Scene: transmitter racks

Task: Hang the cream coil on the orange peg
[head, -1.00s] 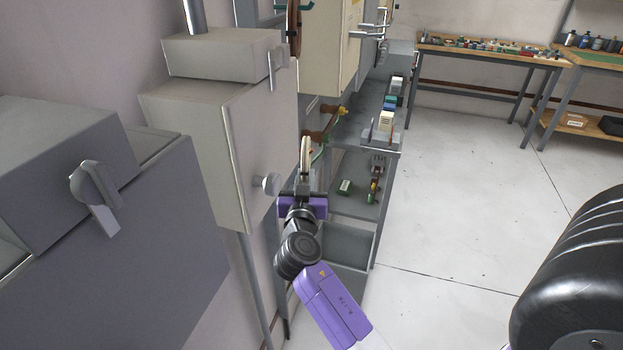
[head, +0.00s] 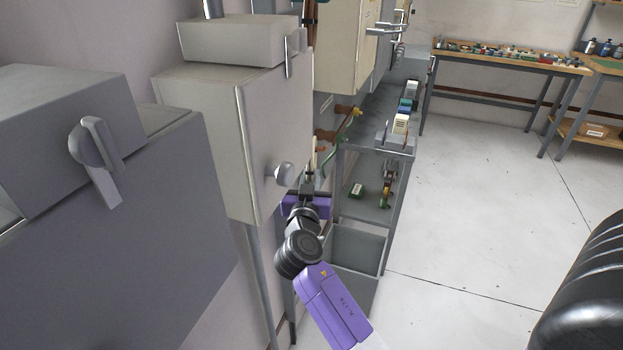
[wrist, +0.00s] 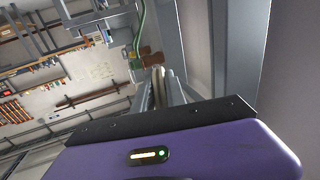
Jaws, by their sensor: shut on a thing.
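The cream coil (head: 314,152) shows as a narrow, upright edge-on shape in the head view, partly hidden by the grey cabinet. My gripper (head: 308,184) is shut on it from below. In the wrist view the coil (wrist: 158,87) stands between the fingers of my gripper (wrist: 166,92). Brown pegs stick out from the wall just beyond the coil; one peg (head: 326,135) shows in the head view and one (wrist: 150,60) in the wrist view. A yellow-orange tip (head: 357,112) shows near them. I cannot tell for sure which is the orange peg, and the coil looks apart from the pegs.
A grey cabinet (head: 205,140) with a round knob (head: 285,173) stands close left of my gripper. A green cable (head: 340,138) hangs by the pegs. A grey shelf unit (head: 368,205) with small parts stands to the right. The floor (head: 470,200) right of it is clear.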

